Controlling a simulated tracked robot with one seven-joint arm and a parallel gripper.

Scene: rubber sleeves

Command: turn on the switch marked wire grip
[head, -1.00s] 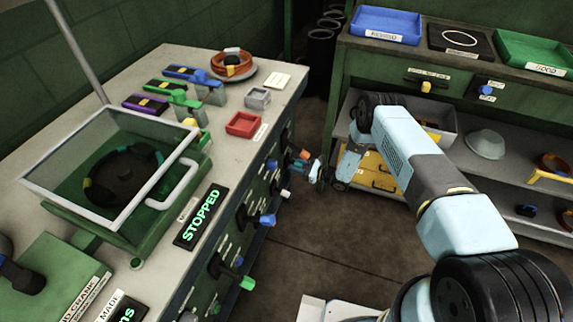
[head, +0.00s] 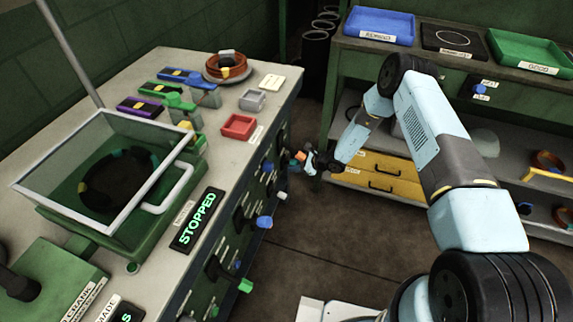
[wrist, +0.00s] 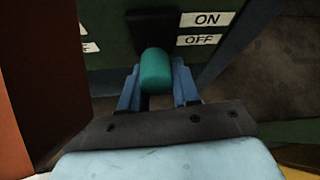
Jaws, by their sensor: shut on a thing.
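In the wrist view a switch lever with a rounded teal knob (wrist: 155,68) sticks out from a black mount on the green panel. My gripper (wrist: 157,82) is shut on this teal knob, one blue finger on each side. An ON label (wrist: 207,19) and an OFF label (wrist: 199,40) are to the right of the mount, ON above OFF. No "wire grip" marking is readable. In the head view my gripper (head: 308,164) is at the far end of the bench's front panel; the teal knob cannot be made out there.
A large orange-brown shape (wrist: 35,85) fills the wrist view's left edge, close to my gripper. Other levers on the panel have blue (head: 264,221), green (head: 245,286) and orange (head: 299,156) knobs. A STOPPED sign (head: 197,219) is on the bench. Floor between bench and shelves is clear.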

